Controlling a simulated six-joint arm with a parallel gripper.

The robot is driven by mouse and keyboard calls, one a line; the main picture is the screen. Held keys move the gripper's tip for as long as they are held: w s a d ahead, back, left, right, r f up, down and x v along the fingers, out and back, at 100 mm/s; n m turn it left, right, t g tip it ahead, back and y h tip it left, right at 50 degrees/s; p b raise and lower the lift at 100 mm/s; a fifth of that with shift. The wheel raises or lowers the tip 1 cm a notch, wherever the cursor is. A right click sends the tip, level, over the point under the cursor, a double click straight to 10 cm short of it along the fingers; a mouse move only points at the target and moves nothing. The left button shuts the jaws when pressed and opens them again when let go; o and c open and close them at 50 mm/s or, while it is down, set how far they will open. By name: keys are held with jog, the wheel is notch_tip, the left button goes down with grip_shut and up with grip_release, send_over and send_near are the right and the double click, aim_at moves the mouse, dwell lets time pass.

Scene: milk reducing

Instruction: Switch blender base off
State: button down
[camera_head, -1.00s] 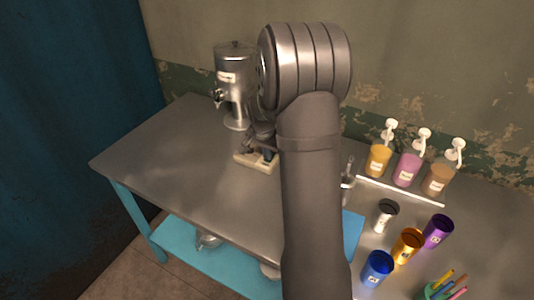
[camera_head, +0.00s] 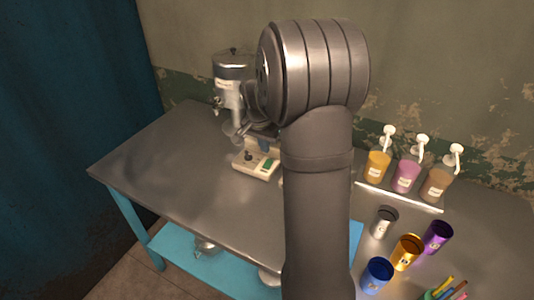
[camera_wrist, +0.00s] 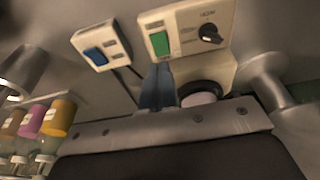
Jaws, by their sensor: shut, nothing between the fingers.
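The cream blender base (camera_head: 250,168) sits on the metal table in front of the silver dispenser. Its front panel has a dark knob (camera_head: 248,156) and a green switch (camera_head: 269,163). In the wrist view the base (camera_wrist: 222,14) shows upside down, with the green switch (camera_wrist: 160,43) and black knob (camera_wrist: 210,33). My gripper's blue fingers (camera_wrist: 158,85) are shut and empty, with their tips appearing just below the green switch in that view.
A cream box with a blue switch (camera_wrist: 95,56) lies beside the base. The silver dispenser (camera_head: 231,92) stands behind. Pump bottles (camera_head: 405,176) and colored cups (camera_head: 407,251) stand at the right. The table's left side (camera_head: 165,150) is clear.

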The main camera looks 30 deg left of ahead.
jog(key=s+r, duration=0.3)
jog(key=r, duration=0.3)
jog(key=shift+s, duration=0.3)
jog(key=w+f, duration=0.1)
jog(key=f, duration=0.2)
jog(key=w+f, duration=0.4)
jog(key=f, duration=0.1)
jog(key=shift+f, duration=0.3)
jog(key=v, duration=0.7)
jog(key=shift+w+r, duration=0.2)
jog(key=shift+w, duration=0.1)
jog(key=shift+f, duration=0.1)
